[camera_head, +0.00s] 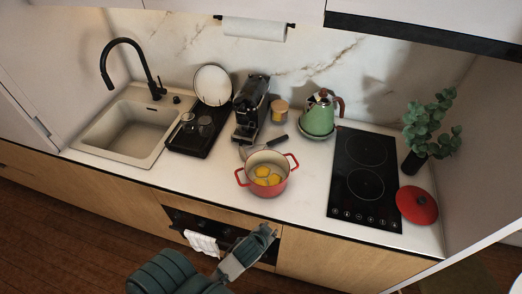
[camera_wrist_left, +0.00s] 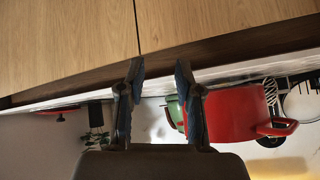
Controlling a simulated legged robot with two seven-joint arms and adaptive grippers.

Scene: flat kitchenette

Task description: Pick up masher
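The masher (camera_head: 278,140) appears to lie on the white counter (camera_head: 215,172) behind the red pot (camera_head: 264,186). Its dark handle points right, and its greyish head is partly hidden by the pot. The pot holds several yellow pieces. In the left wrist view, the pot (camera_wrist_left: 237,112) is at the right, with wire loops beside it that may be the masher's head. My left gripper (camera_head: 266,235) is in front of the counter's front edge, below the pot in the picture. Its two fingers (camera_wrist_left: 160,70) are apart with nothing between them. My right gripper is not in view.
Behind the pot stand a coffee machine (camera_head: 250,108), a jar (camera_head: 280,111) and a green kettle (camera_head: 318,114). A black tray (camera_head: 188,146) and the sink (camera_head: 122,132) are left. The hob (camera_head: 360,190), red lid (camera_head: 417,206) and plant (camera_head: 428,130) are right.

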